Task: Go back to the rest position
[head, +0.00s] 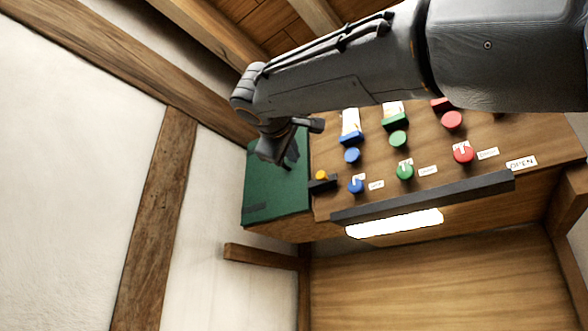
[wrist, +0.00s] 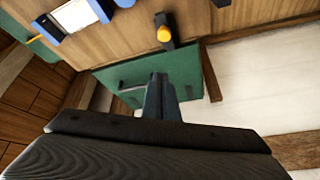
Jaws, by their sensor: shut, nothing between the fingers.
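My gripper (head: 290,150) is over the green panel (head: 262,190) at the left end of the wooden console. It is shut and holds nothing. In the wrist view my gripper (wrist: 157,78) shows from behind, with its closed fingers in front of the green panel (wrist: 190,62). My arm reaches in from the upper right of the head view and crosses above the console. I cannot tell the exact gap between the fingertips and the panel.
The wooden console (head: 330,205) carries blue, green and red knobs, such as the red knob (head: 463,154). A yellow button (head: 321,175) on a dark block sits just right of my gripper. A dark bar (head: 425,198) runs along the front edge. A white wall (head: 70,150) stands left.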

